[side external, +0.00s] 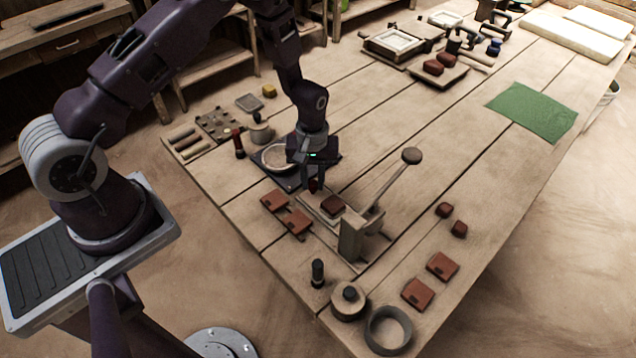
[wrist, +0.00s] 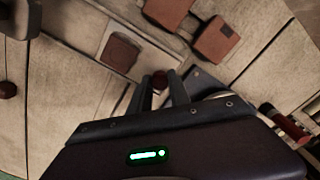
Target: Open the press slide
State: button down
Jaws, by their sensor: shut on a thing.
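The tile press (side external: 352,236) stands on the wooden table, with its long lever ending in a round brown knob (side external: 412,155). Its pale flat slide (side external: 314,204) lies at the press's left and carries a red-brown clay block (side external: 332,204); the block also shows in the wrist view (wrist: 121,52). My gripper (side external: 315,186) points down at the slide's end away from the press post. In the wrist view its fingers (wrist: 161,88) are shut on a small red-brown knob (wrist: 160,78). The knob's lower part and its join to the slide are hidden.
Brown tiles (side external: 286,212) lie left of the slide, close to my gripper. A dark-based wheel (side external: 277,157) is just behind it. More tiles (side external: 430,281), a grey ring (side external: 388,330) and a dark-topped pot (side external: 348,302) stand near the front.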

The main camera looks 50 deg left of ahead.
jog(key=c, duration=1.2)
grip_release()
jog(key=shift+r, duration=0.1)
notch_tip(320, 180, up, 7)
jog(key=shift+r, duration=0.15)
jog(key=s+d+r+m+t, duration=0.1)
jog(key=s+r+m, duration=0.15)
jog(key=r, duration=0.75)
jog(key=s+d+r+m+t, duration=0.1)
jog(key=s+r, duration=0.2)
jog(key=r, duration=0.7)
jog(key=s+r+m+t, duration=0.1)
jog(key=s+r+m, duration=0.1)
jog(key=s+r, duration=0.3)
jog(key=s+r+m+t, duration=0.2)
jog(key=s+r, duration=0.3)
jog(key=s, duration=0.8)
jog(key=shift+s+d+m+t, duration=0.15)
jog(key=shift+s+m+t, duration=0.2)
jog(key=shift+m, duration=0.4)
